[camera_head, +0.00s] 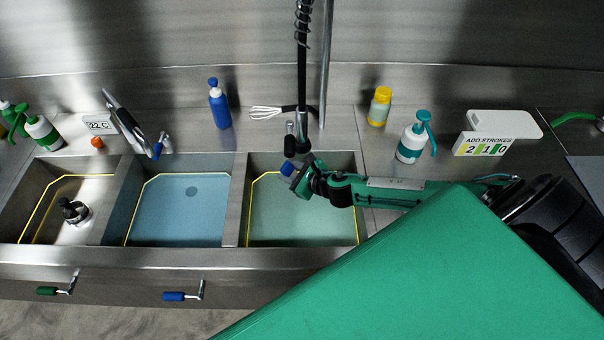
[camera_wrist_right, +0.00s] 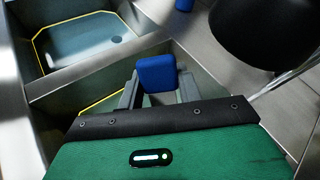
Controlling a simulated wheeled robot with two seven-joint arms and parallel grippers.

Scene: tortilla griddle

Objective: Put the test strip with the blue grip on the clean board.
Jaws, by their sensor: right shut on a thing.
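My right gripper (camera_head: 297,176) reaches in from the right over the rightmost basin (camera_head: 265,215), which holds pale green liquid. It is shut on the blue grip (camera_head: 287,168) of a test strip. In the right wrist view the blue grip (camera_wrist_right: 156,74) sits between the two fingers (camera_wrist_right: 158,92). The strip part itself is hidden, and I cannot tell whether it touches the liquid. A white board (camera_head: 505,121) lies at the right on the counter, behind a sign; I cannot tell whether it is the clean board. My left gripper is not in view.
The sign (camera_head: 484,145) reads "ADD STROKES 210". A teal-topped pump bottle (camera_head: 412,140) and a yellow jar (camera_head: 380,106) stand right of the basins. A black hose (camera_head: 301,70) hangs close behind my gripper. A blue-liquid basin (camera_head: 180,215) is to the left.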

